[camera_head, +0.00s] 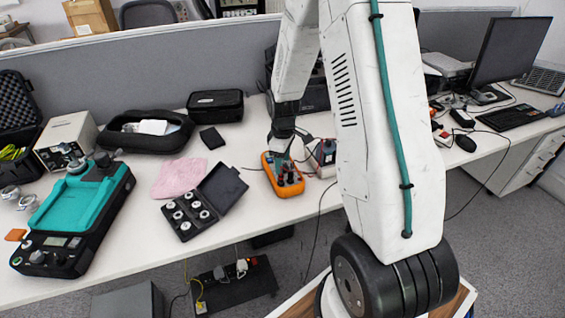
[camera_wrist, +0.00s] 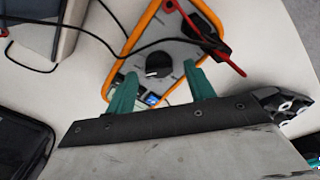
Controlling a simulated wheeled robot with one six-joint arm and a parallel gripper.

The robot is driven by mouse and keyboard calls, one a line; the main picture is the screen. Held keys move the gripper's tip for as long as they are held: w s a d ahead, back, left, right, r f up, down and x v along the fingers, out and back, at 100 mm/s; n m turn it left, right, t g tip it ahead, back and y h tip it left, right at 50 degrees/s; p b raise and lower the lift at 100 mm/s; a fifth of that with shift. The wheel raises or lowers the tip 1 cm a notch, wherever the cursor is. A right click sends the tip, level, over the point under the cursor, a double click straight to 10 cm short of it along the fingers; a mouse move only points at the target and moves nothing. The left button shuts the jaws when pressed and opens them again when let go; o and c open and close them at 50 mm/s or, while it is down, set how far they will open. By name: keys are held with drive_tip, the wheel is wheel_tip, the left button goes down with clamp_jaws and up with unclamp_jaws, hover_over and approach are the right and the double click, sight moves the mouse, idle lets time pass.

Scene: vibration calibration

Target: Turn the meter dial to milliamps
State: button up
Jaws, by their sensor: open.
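The orange multimeter (camera_head: 284,180) lies on the white bench in the head view, under the end of my arm. In the wrist view the orange-edged multimeter (camera_wrist: 146,22) fills the upper middle, with its round black dial (camera_wrist: 158,65) on a grey face. My gripper (camera_wrist: 160,88) is open, its two teal fingers apart over the meter's face, one on each side below the dial. The dial sits just beyond the fingertips, and I cannot tell whether they touch the meter. In the head view my gripper (camera_head: 280,146) is above the meter and partly hides it. The dial's setting is too small to read.
Red and black test leads (camera_wrist: 205,35) cross the meter. An open black case of weights (camera_head: 192,212) lies left of it, with a pink cloth (camera_head: 179,177) behind. A teal-topped device (camera_head: 75,205) stands far left. A dark-topped box (camera_head: 325,152) stands close to the right.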

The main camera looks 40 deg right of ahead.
drive_tip(key=shift+f, duration=0.5)
drive_tip(key=c, duration=1)
drive_tip(key=shift+o, duration=0.2)
drive_tip(key=shift+m, duration=0.3)
drive_tip(key=m, duration=0.3)
drive_tip(key=shift+d+m, duration=0.1)
drive_tip(key=shift+m, duration=2.3)
